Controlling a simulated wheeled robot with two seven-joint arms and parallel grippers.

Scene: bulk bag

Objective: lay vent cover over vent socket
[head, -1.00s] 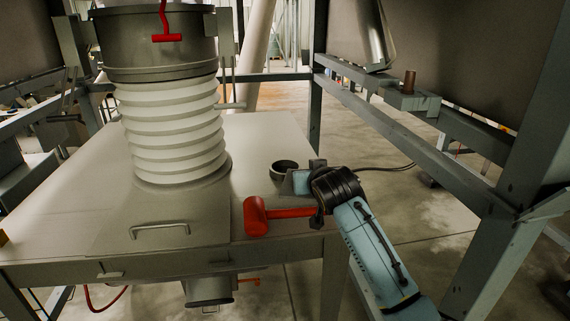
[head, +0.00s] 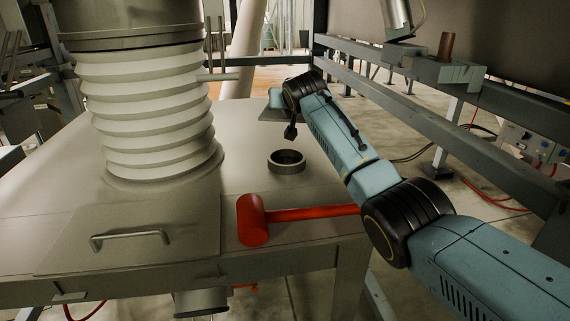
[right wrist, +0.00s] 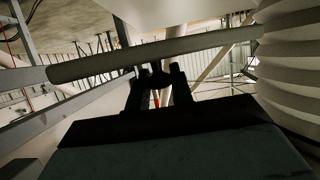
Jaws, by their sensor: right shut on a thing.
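The vent socket (head: 287,161) is a short, dark, open ring standing on the table, right of the white bellows. My right gripper (head: 275,99) is beyond the socket and raised, with the arm passing to the socket's right. A dark flat piece (head: 274,115) shows at the gripper and looks like the vent cover; it is apart from the socket. My left gripper is out of view.
A red mallet (head: 252,220) lies near the table's front right edge, its handle running behind my arm. The ribbed bellows (head: 150,110) stands on the left. A grey bar (head: 218,76) juts beside it and also crosses the right wrist view (right wrist: 90,67).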

